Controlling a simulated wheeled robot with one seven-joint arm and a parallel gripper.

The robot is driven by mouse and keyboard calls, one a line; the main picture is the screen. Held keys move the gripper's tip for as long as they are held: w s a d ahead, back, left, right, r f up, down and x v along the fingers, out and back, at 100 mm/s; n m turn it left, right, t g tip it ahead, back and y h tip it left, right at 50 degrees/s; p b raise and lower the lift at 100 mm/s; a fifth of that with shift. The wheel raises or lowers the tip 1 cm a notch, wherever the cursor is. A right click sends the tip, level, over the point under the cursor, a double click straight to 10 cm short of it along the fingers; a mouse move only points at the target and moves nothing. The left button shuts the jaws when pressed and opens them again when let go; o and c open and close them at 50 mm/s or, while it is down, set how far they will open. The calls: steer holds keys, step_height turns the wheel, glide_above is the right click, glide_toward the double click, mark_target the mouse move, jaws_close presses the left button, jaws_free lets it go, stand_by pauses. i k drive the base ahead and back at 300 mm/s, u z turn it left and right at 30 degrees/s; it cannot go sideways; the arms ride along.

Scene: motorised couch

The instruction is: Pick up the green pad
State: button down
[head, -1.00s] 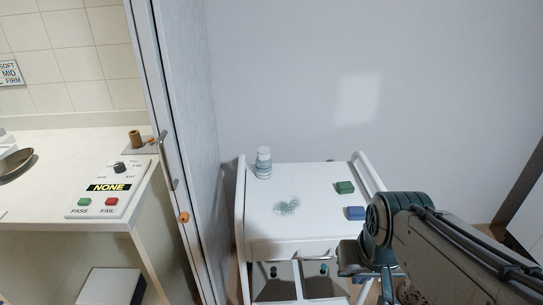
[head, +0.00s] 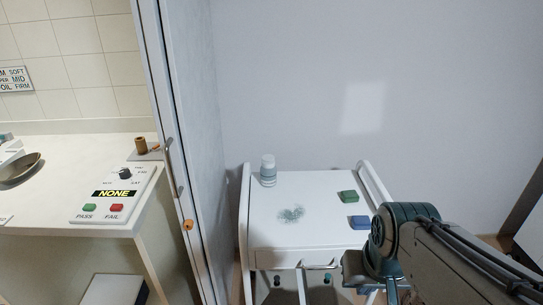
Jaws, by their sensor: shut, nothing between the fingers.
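The green pad (head: 348,196) lies on the white cart top (head: 270,230), near its right rail. A blue pad (head: 359,222) lies just in front of it, close to my arm. My arm comes in from the lower right. The end of the arm (head: 367,268) shows beside the cart's front right corner, lower in the picture than both pads and apart from the green pad. The fingertips are not clearly visible there.
A door edge (head: 160,120) stands left of the cart. A counter with a control panel (head: 112,196) is further left.

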mark_target(347, 197)
steer(key=k, duration=0.35)
steer(key=z, duration=0.7)
steer(key=i, duration=1.4)
steer(key=u, duration=0.5)
